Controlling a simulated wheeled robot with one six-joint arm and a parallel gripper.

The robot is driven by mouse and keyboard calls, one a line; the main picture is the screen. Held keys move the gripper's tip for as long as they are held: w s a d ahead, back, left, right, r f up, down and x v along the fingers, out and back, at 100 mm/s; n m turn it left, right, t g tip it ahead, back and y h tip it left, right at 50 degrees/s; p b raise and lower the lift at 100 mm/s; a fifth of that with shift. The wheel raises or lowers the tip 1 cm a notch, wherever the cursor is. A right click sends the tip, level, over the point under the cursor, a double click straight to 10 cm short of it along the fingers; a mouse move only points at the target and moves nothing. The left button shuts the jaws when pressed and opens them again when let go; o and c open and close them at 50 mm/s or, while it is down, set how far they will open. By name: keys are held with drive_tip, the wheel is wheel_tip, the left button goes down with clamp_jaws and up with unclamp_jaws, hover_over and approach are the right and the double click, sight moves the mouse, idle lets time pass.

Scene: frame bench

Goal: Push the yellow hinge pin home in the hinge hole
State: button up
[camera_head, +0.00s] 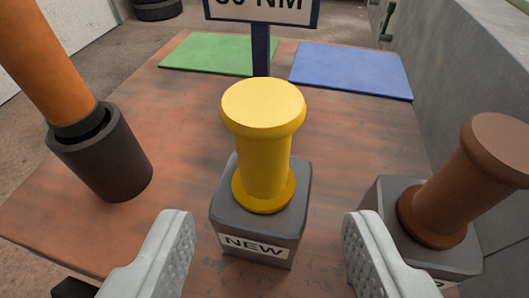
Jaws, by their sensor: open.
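The yellow hinge pin (262,150) stands upright with its wide round head up. Its lower flange rests on a dark grey block (258,226) labelled "NEW". My gripper (264,245) is open, with one pale ribbed finger at the lower left and one at the lower right. The pin and its block stand between and a little beyond the fingers, apart from both. Nothing is held. I cannot make out a hinge hole for certain; a dark hollow cylinder (102,155) with an orange rod (48,65) in it stands at the left.
A brown pin (462,185) leans in a second grey block (385,195) at the right, close to the right finger. Green (212,54) and blue (352,70) mats lie at the bench's back. A sign post (261,50) stands behind the yellow pin. Bare bench (180,120) lies left of the pin.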

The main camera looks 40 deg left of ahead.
sight(267, 172)
drive_tip(key=shift+x, duration=2.5)
drive_tip(key=shift+w+a, duration=0.1)
drive_tip(key=shift+x, duration=2.5)
clamp_jaws()
